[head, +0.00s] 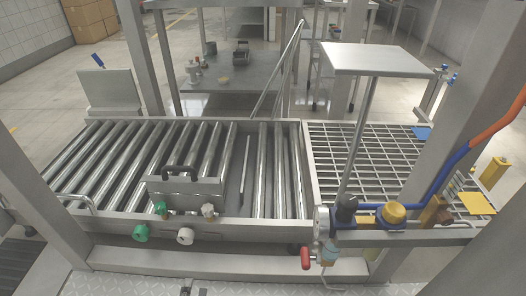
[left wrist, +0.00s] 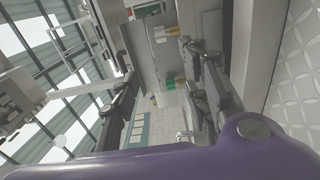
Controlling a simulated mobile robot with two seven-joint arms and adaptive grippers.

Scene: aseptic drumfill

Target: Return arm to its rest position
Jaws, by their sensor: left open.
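My left gripper (left wrist: 158,62) shows in the left wrist view, its two dark fingers spread apart. In the head view I cannot make out the left gripper clearly; only a small dark piece shows at the bottom edge. The purple part across the bottom of the left wrist view is mine. My right gripper is in neither view.
A roller conveyor (head: 95,165) fills the left and middle, with a grey box with a black handle (head: 187,190) at its front. A grating (head: 365,160) lies right. Green knob (head: 140,233), red-handled valve (head: 306,258), and yellow knob (head: 393,211) line the front. A post-mounted plate (head: 375,58) stands above.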

